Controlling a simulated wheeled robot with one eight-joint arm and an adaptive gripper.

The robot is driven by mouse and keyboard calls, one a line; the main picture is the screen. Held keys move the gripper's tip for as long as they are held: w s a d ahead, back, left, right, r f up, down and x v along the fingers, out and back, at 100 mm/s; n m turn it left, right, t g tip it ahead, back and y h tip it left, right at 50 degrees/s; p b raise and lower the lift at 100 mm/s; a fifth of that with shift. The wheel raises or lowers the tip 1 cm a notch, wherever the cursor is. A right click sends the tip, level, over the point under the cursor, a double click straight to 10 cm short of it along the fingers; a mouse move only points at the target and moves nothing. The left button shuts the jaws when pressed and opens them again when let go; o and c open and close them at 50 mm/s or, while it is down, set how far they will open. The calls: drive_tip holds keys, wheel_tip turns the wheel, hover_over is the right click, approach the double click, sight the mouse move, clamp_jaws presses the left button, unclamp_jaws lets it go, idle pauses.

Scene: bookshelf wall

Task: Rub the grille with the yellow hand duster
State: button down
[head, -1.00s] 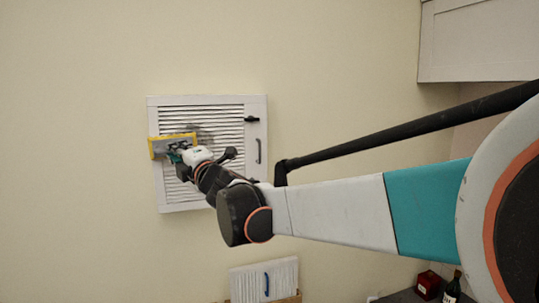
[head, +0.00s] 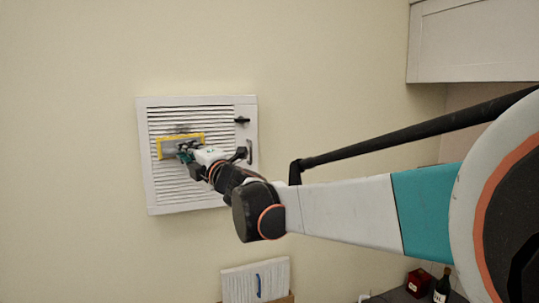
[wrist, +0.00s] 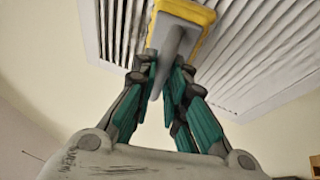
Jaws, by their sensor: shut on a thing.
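The grille (head: 185,194) is a white louvred panel on the cream wall, left of centre in the head view. A dark smudge (head: 182,129) shows on its slats just above the duster. The yellow hand duster (head: 205,138) has a yellow rim and a grey handle, and lies over the upper middle slats. In the wrist view the duster (wrist: 205,15) is at the top, against or very close to the slats (wrist: 265,50); contact is not certain. My gripper (head: 184,151) is shut on the duster's grey handle (wrist: 172,55), with teal fingers on both sides.
A black latch (head: 242,120) and a grey pull handle (head: 249,151) sit on the grille's right side. A wall cabinet (head: 475,40), a red box (head: 418,283) and a dark bottle (head: 442,287) are at right.

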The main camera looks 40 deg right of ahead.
drive_tip(key=shift+s+d, duration=1.45)
drive_tip(key=shift+d, duration=2)
drive_tip(key=shift+w+a+r+p, duration=0.25)
drive_tip(key=shift+a+r, duration=0.25)
drive_tip(key=shift+a, duration=0.15)
drive_tip(key=shift+w+a+r+p, duration=0.15)
drive_tip(key=shift+w+a+r, duration=0.15)
drive_tip(key=shift+a+r, duration=0.3)
drive_tip(key=shift+w+a+r+p, duration=0.25)
drive_tip(key=shift+a+r, duration=0.15)
drive_tip(key=shift+a, duration=0.3)
drive_tip(key=shift+w+a+b, duration=0.15)
drive_tip(key=shift+w+a, duration=0.45)
drive_tip(key=shift+a, duration=1.15)
drive_tip(key=shift+w+a+b, duration=0.2)
drive_tip(key=shift+w+a, duration=0.35)
drive_tip(key=shift+a, duration=1.2)
drive_tip(key=shift+w+a+b, duration=0.15)
drive_tip(key=shift+w+a, duration=0.45)
drive_tip(key=shift+a, duration=1.15)
drive_tip(key=shift+s+a+p, duration=0.2)
drive_tip(key=shift+s+a, duration=0.1)
drive_tip(key=shift+s, duration=0.6)
drive_tip(key=shift+s+a+p, duration=0.15)
drive_tip(key=shift+s+a, duration=0.15)
drive_tip(key=shift+s, duration=0.65)
drive_tip(key=shift+s+a+p, duration=0.2)
drive_tip(key=shift+s+a, duration=0.1)
drive_tip(key=shift+s, duration=0.6)
